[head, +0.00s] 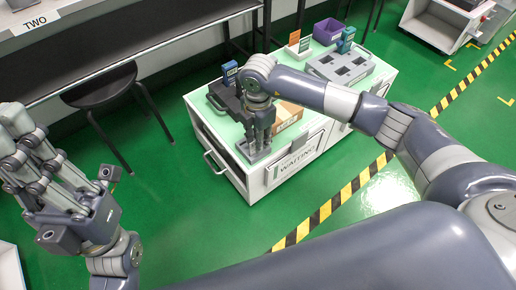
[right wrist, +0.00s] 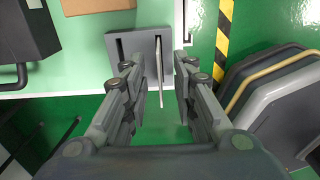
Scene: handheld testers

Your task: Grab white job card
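In the right wrist view a thin white card (right wrist: 160,68) stands edge-on at a grey slotted holder (right wrist: 115,42). My right gripper (right wrist: 159,80) is open, with one finger on each side of the card and a gap to both. In the head view the right gripper (head: 261,138) points down over the grey holder (head: 252,154) at the near corner of the cart; the card is hidden there. My left gripper (head: 22,150) is open and empty at the left, away from the cart.
A black stool (head: 100,88) and a bench (head: 120,45) stand left. Green floor in front is free.

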